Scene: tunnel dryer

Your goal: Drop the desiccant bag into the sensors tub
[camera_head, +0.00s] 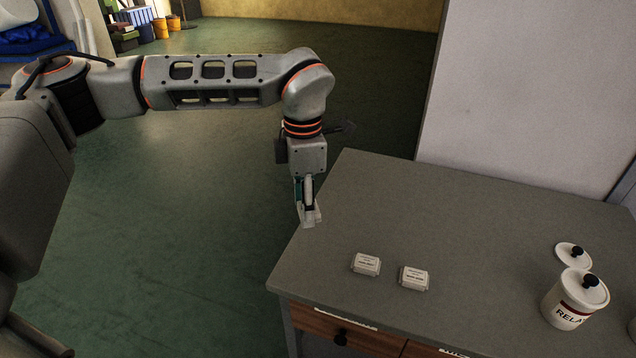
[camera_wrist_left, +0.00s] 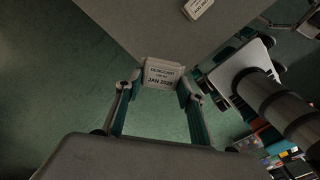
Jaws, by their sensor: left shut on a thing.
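My left gripper (camera_head: 307,203) is shut on a small white desiccant bag (camera_head: 310,217) near the table's left edge. In the left wrist view the bag (camera_wrist_left: 160,74) sits between the two fingertips, its printed label facing the camera and ending in a date. Two similar white bags lie on the grey tabletop, one on the left (camera_head: 366,263) and one on the right (camera_head: 414,279). I see no tub that I can read as the sensors one.
On the grey table (camera_head: 470,220), a white jar (camera_head: 572,303) with a black-knobbed lid reads "RELA", the rest hidden. The table's middle is clear. A pale wall panel (camera_head: 540,90) rises behind.

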